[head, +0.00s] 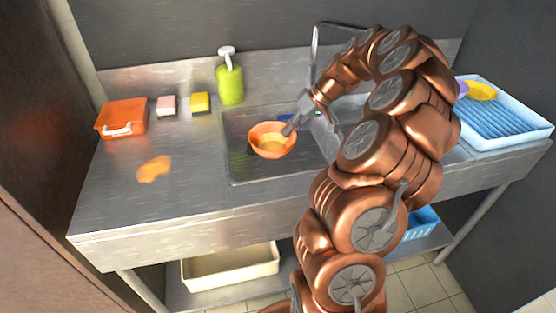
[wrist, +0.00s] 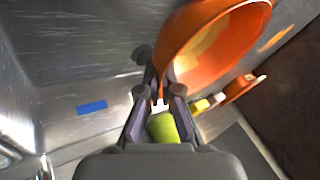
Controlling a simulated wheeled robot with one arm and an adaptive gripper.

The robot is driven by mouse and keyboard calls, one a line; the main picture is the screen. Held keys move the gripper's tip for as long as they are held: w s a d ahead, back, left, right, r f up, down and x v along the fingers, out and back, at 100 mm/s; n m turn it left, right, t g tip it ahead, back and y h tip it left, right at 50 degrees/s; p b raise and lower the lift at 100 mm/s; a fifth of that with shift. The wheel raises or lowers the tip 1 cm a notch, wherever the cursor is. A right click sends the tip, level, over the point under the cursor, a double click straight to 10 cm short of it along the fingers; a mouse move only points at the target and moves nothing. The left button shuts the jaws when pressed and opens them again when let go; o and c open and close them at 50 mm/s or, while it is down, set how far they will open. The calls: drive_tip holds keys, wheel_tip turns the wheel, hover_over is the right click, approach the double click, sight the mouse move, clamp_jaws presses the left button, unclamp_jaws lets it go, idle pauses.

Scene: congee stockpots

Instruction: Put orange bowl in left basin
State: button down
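The orange bowl (head: 272,150) is over the left basin (head: 235,172), near its left-middle part. It is open side up in the head view, with a paler yellowish inside. My gripper (head: 291,128) is at the bowl's right rim. In the wrist view the bowl (wrist: 215,45) fills the upper right, and its rim runs down between the fingertips of my gripper (wrist: 160,90), which is shut on it. I cannot tell how far the bowl's underside is from the basin floor. My arm hides much of the right basin.
A green soap bottle (head: 230,82), yellow sponge (head: 200,102), pink sponge (head: 166,105) and orange container (head: 122,118) stand along the back left. An orange spill (head: 154,169) lies on the left counter. A blue-lined drying tray (head: 508,115) is at right. The faucet (head: 315,50) rises behind the basins.

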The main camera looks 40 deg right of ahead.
wheel_tip(320, 180, down, 9)
drive_tip(key=shift+p, duration=1)
drive_tip(key=shift+f, duration=0.45)
drive_tip(key=shift+f, duration=0.2)
drive_tip(key=c, duration=1.3)
unclamp_jaws()
drive_tip(key=shift+r, duration=0.2)
